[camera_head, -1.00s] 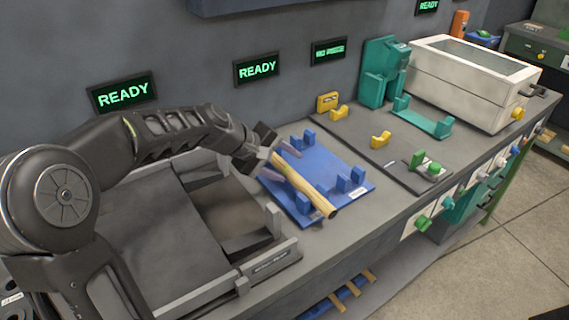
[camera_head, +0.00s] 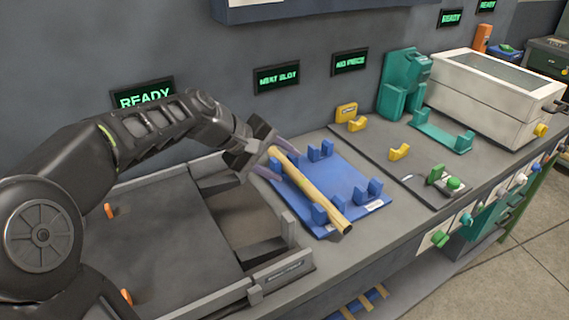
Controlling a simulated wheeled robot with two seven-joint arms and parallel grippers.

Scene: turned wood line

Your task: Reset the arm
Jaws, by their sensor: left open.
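My left gripper (camera_head: 281,162) comes in from the left and is open. Its two fingers are at the far upper end of a pale wooden rod (camera_head: 315,194), one on either side of it in the picture. The rod lies slantwise along the left blocks of a blue fixture (camera_head: 345,180) on the bench. Its near end sticks out past the fixture's front edge. I cannot tell whether the fingers touch the rod. My right gripper is not in view.
A dark grey tray (camera_head: 160,235) with raised walls lies left of the fixture. To the right are yellow holders (camera_head: 398,152), a green holder (camera_head: 443,136), a green button (camera_head: 453,183) and a white box (camera_head: 480,105). A wall display (camera_head: 276,78) reads "NEXT SLOT".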

